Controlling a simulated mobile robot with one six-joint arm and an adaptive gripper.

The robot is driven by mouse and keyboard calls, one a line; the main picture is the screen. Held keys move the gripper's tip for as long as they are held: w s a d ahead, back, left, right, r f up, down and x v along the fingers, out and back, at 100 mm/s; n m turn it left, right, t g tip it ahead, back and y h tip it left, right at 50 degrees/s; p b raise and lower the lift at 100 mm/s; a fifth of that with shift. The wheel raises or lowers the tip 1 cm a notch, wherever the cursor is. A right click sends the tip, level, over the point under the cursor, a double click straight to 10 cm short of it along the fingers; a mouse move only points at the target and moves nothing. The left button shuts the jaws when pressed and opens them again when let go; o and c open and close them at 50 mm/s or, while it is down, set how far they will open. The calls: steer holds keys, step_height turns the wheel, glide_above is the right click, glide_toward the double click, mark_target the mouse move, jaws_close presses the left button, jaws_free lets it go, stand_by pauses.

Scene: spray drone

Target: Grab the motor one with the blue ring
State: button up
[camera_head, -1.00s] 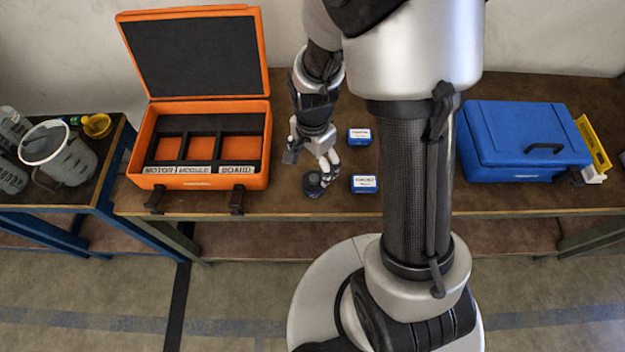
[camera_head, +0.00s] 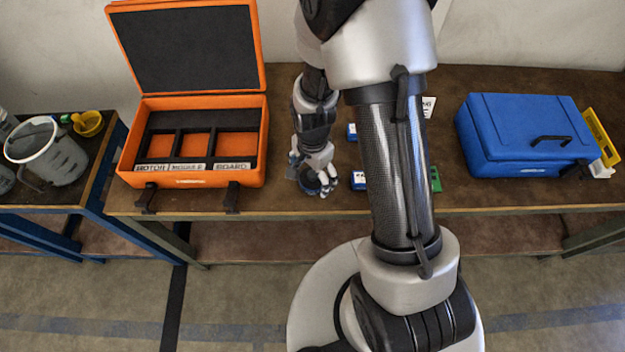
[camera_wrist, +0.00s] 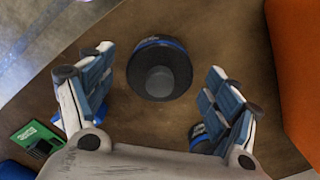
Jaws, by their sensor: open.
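A round black motor with a blue ring (camera_wrist: 160,70) stands on the brown table in the wrist view, its grey hub facing the camera. My gripper (camera_wrist: 160,84) is open, with one blue-padded finger on each side of the motor and a gap to both. In the head view my gripper (camera_head: 318,182) is low over the table, right of the orange case, and mostly covers the motor. A second dark round part with a blue edge (camera_wrist: 198,136) is partly hidden behind the right finger in the wrist view.
The open orange case (camera_head: 192,181) has compartments labelled motor, module and board. Small blue boxes (camera_head: 358,181) lie just right of my gripper. A green board (camera_head: 436,179) shows beside my arm. A closed blue case (camera_head: 525,140) stands on the right. The table's front edge is close.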

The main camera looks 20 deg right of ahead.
steer(key=shift+c, duration=0.4)
steer(key=c, duration=1.5)
steer(key=shift+r, duration=0.15)
steer(key=shift+c, duration=0.2)
